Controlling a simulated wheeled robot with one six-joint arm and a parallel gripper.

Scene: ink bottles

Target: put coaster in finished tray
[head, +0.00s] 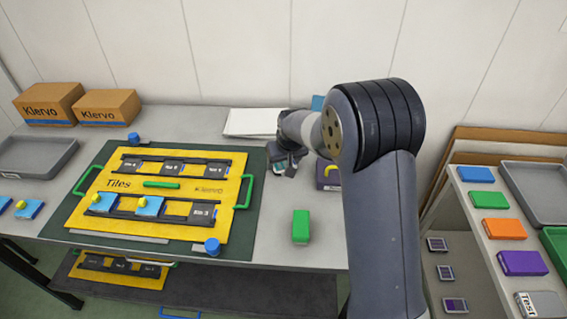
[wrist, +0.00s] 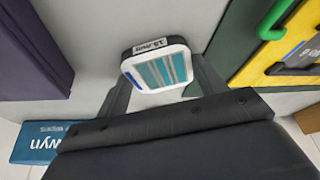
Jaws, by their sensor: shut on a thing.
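My gripper (head: 287,166) is over the table just right of the yellow Tiles board, partly hidden by my arm. In the wrist view my gripper (wrist: 160,82) is shut on the coaster (wrist: 162,70), a rounded square with teal stripes, a white border and a small label on its edge. In the head view the coaster is small and hard to make out. A grey tray (head: 62,163) is at the table's left end and another grey tray (head: 532,178) is on the right shelf. I cannot read which one is the finished tray.
Cardboard boxes (head: 105,106) are at the back left. Coloured blocks line the right shelf.

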